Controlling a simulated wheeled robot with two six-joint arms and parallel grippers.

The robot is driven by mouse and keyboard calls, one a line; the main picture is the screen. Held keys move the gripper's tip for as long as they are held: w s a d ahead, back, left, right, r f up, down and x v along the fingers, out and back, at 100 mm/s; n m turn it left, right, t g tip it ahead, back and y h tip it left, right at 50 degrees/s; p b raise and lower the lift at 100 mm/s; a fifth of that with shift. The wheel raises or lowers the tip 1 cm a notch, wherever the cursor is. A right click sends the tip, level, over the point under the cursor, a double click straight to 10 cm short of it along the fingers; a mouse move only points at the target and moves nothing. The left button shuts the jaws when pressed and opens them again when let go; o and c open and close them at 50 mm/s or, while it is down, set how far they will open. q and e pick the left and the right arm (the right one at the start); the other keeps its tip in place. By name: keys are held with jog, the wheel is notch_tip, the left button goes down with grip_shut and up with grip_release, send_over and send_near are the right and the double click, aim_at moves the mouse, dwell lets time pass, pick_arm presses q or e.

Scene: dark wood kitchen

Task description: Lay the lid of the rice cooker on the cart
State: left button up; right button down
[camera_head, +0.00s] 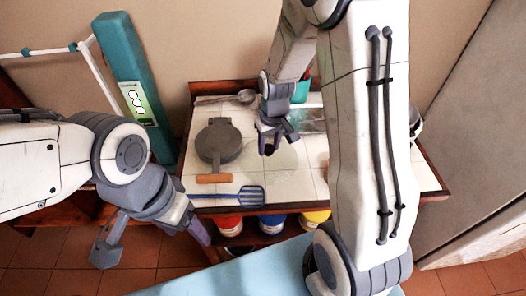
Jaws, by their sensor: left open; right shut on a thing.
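The cart (290,186) has a white tiled top with a dark wood rim, at the middle of the head view. My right gripper (268,146) is over the cart's tiles, pointing down, shut on what looks like the see-through lid (289,157). The lid is a faint pale disc just by the fingertips. I cannot tell whether it touches the tiles. My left gripper (152,243) is open and empty, left of the cart's front edge. The rice cooker is not clearly visible; a rounded shiny thing (417,126) is mostly hidden behind my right arm.
A grey round pan-like iron (219,143) with a wooden handle lies on the cart's left. A blue slotted spatula (250,196) lies along the front edge. A grey ladle (243,97) and a teal thing (301,91) are at the back. Colored containers (271,223) stand below.

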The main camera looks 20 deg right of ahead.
jog(key=shift+w+a+f, duration=0.25)
jog(key=shift+a, duration=0.2)
jog(key=shift+w+a+f, duration=0.2)
jog(key=shift+a+f, duration=0.05)
jog(key=shift+a, duration=0.2)
jog(key=shift+a+f, duration=0.1)
jog(key=shift+f, duration=0.15)
jog(key=shift+f+p, duration=0.55)
jog(key=shift+f, duration=1.35)
jog(key=shift+c, duration=2)
grip_release()
